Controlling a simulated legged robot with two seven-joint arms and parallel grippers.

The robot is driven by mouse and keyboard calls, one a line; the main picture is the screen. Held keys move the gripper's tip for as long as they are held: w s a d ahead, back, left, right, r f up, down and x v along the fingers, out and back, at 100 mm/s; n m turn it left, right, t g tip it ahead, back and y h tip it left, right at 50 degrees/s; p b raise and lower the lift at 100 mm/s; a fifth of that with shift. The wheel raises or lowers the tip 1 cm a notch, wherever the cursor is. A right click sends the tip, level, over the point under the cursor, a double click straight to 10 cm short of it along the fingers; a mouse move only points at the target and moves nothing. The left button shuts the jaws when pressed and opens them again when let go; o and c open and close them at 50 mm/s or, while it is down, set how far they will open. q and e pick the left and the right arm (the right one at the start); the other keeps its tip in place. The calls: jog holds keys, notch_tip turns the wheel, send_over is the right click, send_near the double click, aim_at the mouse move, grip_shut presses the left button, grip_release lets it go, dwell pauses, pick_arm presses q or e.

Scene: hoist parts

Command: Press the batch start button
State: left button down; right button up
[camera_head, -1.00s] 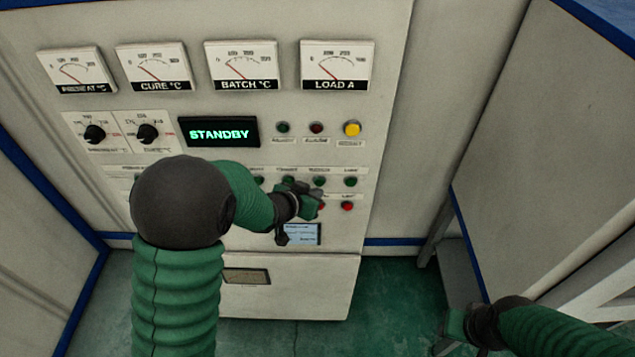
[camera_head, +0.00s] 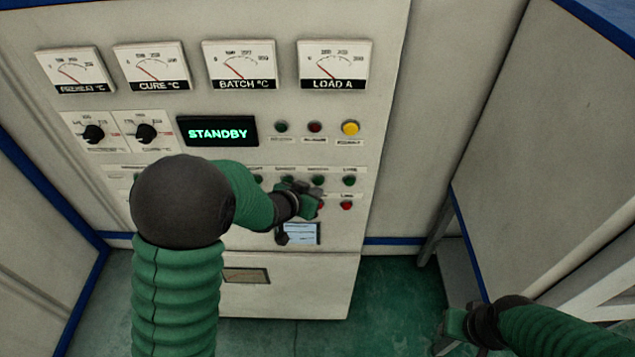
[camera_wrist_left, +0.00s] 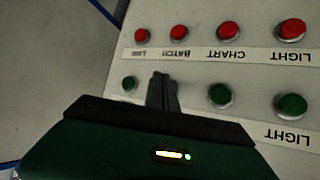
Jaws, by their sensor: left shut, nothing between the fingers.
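The control cabinet carries a row of green buttons above a row of red ones. The green batch button (camera_head: 318,180) shows at the upper edge of my left gripper (camera_head: 311,198) in the head view. In the left wrist view, which shows the panel upside down, the shut, empty left fingers (camera_wrist_left: 162,92) lie over the green button's place below the red batch button (camera_wrist_left: 178,33) and hide it. Contact cannot be told. The green chart button (camera_wrist_left: 220,95) is beside the fingers. My right gripper (camera_head: 452,328) is low at the right, away from the panel; its fingers are unclear.
The display (camera_head: 217,132) reads STANDBY. A yellow button (camera_head: 350,128), small lamps, two black knobs (camera_head: 146,133) and several dial gauges (camera_head: 335,66) are higher on the cabinet. Panels with blue edges stand at both sides; green floor (camera_head: 385,285) is open at lower right.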

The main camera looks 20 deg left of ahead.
pick_arm(q)
jog(key=shift+d, duration=0.2)
jog(key=shift+a, duration=0.15)
dwell(0.4)
jog(key=shift+w+a+p, duration=0.1)
jog(key=shift+w+p, duration=0.2)
jog(key=shift+w, duration=0.05)
jog(key=shift+w+a+r, duration=0.1)
jog(key=shift+w+r, duration=0.05)
jog(key=shift+w, duration=0.3)
dwell(0.5)
jog(key=shift+s, duration=0.1)
jog(key=shift+s+d, duration=0.3)
jog(key=shift+s, duration=0.5)
